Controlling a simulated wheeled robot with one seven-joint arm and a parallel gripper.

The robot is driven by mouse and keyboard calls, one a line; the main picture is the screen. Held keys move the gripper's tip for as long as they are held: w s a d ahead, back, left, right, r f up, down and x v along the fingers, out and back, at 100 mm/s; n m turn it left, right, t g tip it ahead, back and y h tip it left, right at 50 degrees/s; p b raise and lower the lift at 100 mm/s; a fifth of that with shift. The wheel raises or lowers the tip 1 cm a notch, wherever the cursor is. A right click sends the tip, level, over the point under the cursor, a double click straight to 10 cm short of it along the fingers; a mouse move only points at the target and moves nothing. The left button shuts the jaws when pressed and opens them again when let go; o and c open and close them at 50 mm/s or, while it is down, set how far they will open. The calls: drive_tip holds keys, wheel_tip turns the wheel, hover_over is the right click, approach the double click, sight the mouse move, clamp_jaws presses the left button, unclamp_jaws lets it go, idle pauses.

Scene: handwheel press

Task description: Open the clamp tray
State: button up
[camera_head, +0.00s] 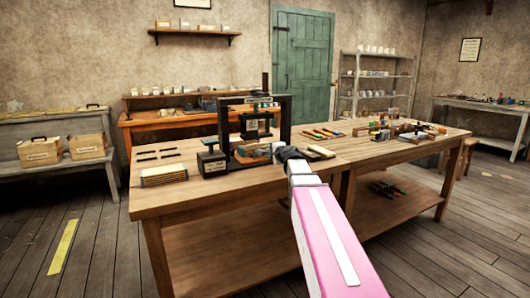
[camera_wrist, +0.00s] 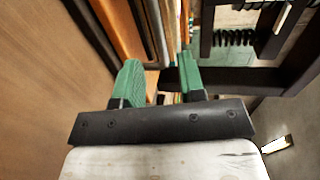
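The handwheel press, a dark upright frame (camera_head: 286,118), stands on the wooden workbench. A low tray-like part (camera_head: 250,154) with orange and greenish pieces sits at its base; I cannot tell for sure that this is the clamp tray. My gripper (camera_head: 284,154) is at the right front of the press, its fingertips small and partly hidden. In the wrist view my gripper (camera_wrist: 160,74) has two green fingers spread apart with a gap between them. Dark frame bars and a black coil spring (camera_wrist: 235,38) lie beyond to the right. Layered orange and pale parts lie ahead of the fingers.
A dark block with a small sign (camera_head: 211,160) stands left of the press, near a stack of cards (camera_head: 164,174). A pale flat block (camera_head: 318,152) lies right of my gripper. Several small items fill the right bench.

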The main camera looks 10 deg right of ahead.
drive_tip(key=x, duration=0.6)
drive_tip(key=shift+w, duration=0.15)
clamp_jaws()
